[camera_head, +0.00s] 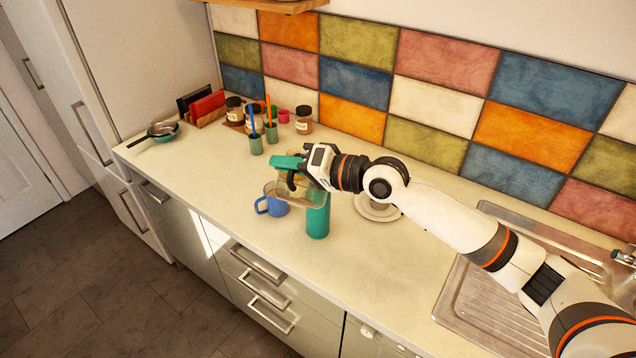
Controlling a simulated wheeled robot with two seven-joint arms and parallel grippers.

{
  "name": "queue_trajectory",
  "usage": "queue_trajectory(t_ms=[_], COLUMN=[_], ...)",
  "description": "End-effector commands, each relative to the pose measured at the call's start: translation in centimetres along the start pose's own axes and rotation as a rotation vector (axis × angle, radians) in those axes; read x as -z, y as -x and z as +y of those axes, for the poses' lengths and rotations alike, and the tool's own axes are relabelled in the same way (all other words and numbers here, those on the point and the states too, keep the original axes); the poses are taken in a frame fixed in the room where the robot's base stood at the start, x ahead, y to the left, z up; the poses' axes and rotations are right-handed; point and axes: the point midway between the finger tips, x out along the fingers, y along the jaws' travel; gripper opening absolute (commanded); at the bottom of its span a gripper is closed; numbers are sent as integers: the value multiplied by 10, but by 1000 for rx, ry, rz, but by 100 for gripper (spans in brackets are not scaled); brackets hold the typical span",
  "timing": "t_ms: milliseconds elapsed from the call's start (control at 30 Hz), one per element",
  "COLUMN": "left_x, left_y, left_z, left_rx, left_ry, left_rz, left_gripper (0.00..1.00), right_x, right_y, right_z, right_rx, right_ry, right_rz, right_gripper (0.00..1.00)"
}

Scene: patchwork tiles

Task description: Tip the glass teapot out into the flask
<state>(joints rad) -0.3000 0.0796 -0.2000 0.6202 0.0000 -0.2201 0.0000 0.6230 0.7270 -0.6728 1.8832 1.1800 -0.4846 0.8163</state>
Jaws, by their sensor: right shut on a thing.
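The glass teapot (311,198) is see-through and amber-tinted, with a teal lid (286,162). My right gripper (297,178) is shut on it and partly hides it. The teapot is held above the counter, over the upper part of the flask in the picture. I cannot tell its exact tilt or whether anything is flowing. The flask (318,220) is a teal cylinder standing upright on the counter, and its mouth is hidden behind the teapot. My left gripper is not in view.
A blue mug (272,204) stands just left of the flask. A white plate (377,208) lies behind the flask to the right. Jars (304,120), green cups (256,145) and a pan (160,130) are farther left. A sink (500,305) is at right. The counter's front left is clear.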

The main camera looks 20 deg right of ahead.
Motion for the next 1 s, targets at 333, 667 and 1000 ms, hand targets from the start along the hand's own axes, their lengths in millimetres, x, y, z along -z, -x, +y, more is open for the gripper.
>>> queue_trajectory(t_ms=[333, 667, 1000], left_x=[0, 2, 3], left_y=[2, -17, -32], left_z=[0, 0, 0], left_rx=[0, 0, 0], left_ry=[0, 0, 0], left_rz=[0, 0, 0], left_gripper=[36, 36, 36], right_x=[-9, 25, 42], right_y=[1, -2, -3], right_z=[3, -11, -15], right_rx=[-1, -3, -1], right_ry=[-42, 97, 234], right_rz=[5, -19, -53], right_gripper=[0, 0, 0])
